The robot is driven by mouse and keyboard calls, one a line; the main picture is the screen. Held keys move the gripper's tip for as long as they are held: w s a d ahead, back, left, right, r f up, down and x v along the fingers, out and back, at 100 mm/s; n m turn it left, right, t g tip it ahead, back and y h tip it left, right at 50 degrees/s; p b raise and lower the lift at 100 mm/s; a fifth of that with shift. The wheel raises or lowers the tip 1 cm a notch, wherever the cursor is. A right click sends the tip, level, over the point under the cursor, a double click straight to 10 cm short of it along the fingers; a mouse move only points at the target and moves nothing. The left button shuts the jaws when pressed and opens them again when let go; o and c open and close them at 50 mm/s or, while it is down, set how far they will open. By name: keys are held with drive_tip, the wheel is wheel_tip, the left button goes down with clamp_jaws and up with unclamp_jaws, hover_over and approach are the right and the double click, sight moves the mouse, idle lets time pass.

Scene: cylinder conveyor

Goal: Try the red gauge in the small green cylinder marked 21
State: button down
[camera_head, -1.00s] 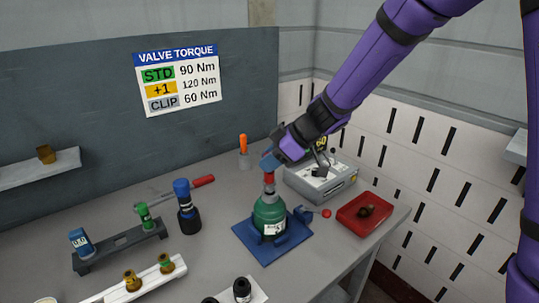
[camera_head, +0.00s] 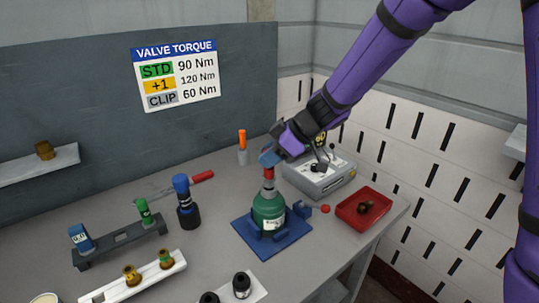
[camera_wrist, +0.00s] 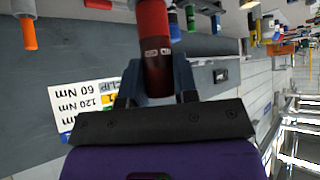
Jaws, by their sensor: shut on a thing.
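My gripper (camera_head: 269,160) is shut on the red gauge (camera_head: 268,173) and holds it upright, directly above the small green cylinder (camera_head: 260,211). The wrist view shows the red gauge (camera_wrist: 152,25) between the finger pads, with pale markings on its lower band. The cylinder stands upright in a blue clamp base (camera_head: 295,236), with a pale label on its front; its number is too small to read. The gauge's lower end is at the cylinder's neck. I cannot tell whether it is inside.
A dark rack (camera_head: 122,238) holds a blue gauge (camera_head: 80,238) and a green gauge (camera_head: 143,211). A blue-topped black tool (camera_head: 187,205) stands nearby. A grey box (camera_head: 325,182) and red tray (camera_head: 378,213) lie right. A white rail (camera_head: 148,279) with brass fittings is in front.

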drive_tip(key=shift+f, duration=1.45)
drive_tip(key=shift+r, duration=0.15)
idle(0.6)
drive_tip(key=shift+r, duration=3.55)
